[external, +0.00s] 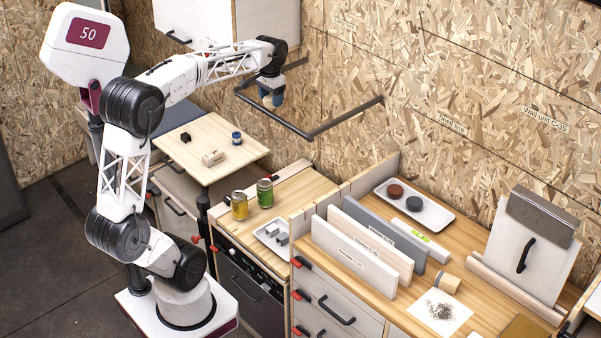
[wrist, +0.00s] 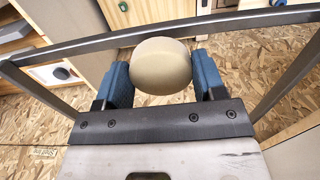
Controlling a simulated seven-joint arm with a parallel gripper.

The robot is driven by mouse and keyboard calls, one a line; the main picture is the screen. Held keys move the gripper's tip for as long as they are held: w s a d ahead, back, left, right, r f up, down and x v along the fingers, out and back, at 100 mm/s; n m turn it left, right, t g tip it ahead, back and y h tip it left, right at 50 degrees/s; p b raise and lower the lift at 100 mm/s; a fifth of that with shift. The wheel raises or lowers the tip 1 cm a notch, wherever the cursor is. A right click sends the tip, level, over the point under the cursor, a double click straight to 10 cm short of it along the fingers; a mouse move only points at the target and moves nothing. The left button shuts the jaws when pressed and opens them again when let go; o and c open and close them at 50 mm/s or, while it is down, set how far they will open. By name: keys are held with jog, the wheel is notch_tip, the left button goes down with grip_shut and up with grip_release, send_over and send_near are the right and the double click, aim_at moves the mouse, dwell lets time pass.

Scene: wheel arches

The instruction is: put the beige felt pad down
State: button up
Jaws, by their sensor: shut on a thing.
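My gripper (external: 271,97) is raised high by the wall, above and behind the worktops. In the wrist view its two blue fingers (wrist: 162,85) are shut on the round beige felt pad (wrist: 161,66), which sits between the fingertips. In the external view the pad (external: 268,102) is small and partly hidden by the fingers. It is held in the air, apart from any worktop.
A dark metal rail (external: 300,130) juts from the wall around and below my gripper. A small table (external: 237,150) holds a few small items. A worktop with two jars (external: 240,206) and a tray stands below. The right bench (external: 411,292) holds upright panels.

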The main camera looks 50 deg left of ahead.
jog(key=s+a+f+n, duration=0.1)
jog(key=s+a+f, duration=0.1)
jog(key=s+a, duration=0.45)
jog(key=m, duration=0.3)
send_near(292, 210)
jog(key=shift+s+d+f, duration=0.3)
jog(key=shift+s+d, duration=0.1)
jog(key=shift+s, duration=0.1)
jog(key=shift+w+f, duration=0.2)
jog(key=shift+f, duration=0.05)
jog(key=shift+w+a+f, duration=0.2)
jog(key=shift+w+a, duration=0.15)
jog(key=shift+a, duration=0.1)
jog(key=shift+f, duration=2.5)
